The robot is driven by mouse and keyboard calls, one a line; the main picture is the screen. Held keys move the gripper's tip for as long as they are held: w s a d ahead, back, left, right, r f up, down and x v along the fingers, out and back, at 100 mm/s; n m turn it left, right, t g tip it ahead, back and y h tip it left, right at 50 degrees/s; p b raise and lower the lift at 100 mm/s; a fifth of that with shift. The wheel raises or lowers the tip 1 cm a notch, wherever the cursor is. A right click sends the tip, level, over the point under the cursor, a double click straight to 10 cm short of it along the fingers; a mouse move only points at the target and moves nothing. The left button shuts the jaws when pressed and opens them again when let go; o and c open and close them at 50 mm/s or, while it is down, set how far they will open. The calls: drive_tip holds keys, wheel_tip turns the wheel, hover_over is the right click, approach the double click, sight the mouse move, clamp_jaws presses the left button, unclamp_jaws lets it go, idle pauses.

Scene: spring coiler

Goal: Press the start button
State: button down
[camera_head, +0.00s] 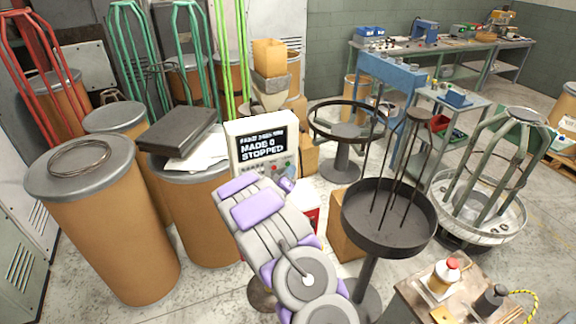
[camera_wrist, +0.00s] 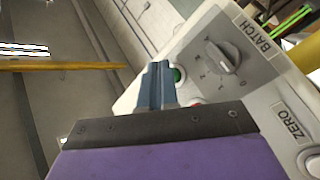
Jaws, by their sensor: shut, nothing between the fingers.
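The coiler's control panel (camera_head: 263,143) stands in front of me in the head view, its screen reading "MADE 0" and "STOPPED". In the wrist view, a green button (camera_wrist: 178,75) sits on the pale panel face, partly hidden by my gripper (camera_wrist: 159,68). My gripper is shut and empty, its fingertips right beside the green button; I cannot tell whether they touch it. A red button (camera_wrist: 196,103) shows just below the green one, mostly hidden. In the head view my arm covers the lower part of the panel.
A knob (camera_wrist: 219,57) marked BATCH and a white button (camera_wrist: 313,165) marked ZERO are close by on the panel. Brown drums (camera_head: 105,220) stand at left. A dark round tray stand (camera_head: 390,230) and a bench with a red-topped button box (camera_head: 440,278) are at right.

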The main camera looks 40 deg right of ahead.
drive_tip(key=shift+w, duration=0.35)
idle(0.4)
drive_tip(key=shift+s, duration=0.1)
drive_tip(key=shift+s+a+p, duration=0.1)
drive_tip(key=shift+s+p, duration=0.2)
drive_tip(key=shift+s, duration=0.35)
drive_tip(key=shift+s, duration=0.1)
drive_tip(key=shift+s+a, duration=0.2)
drive_tip(key=shift+s, duration=0.6)
drive_tip(key=shift+s+a, duration=0.2)
drive_tip(key=shift+s, duration=0.55)
drive_tip(key=shift+s+a, duration=0.2)
drive_tip(key=shift+s, duration=0.6)
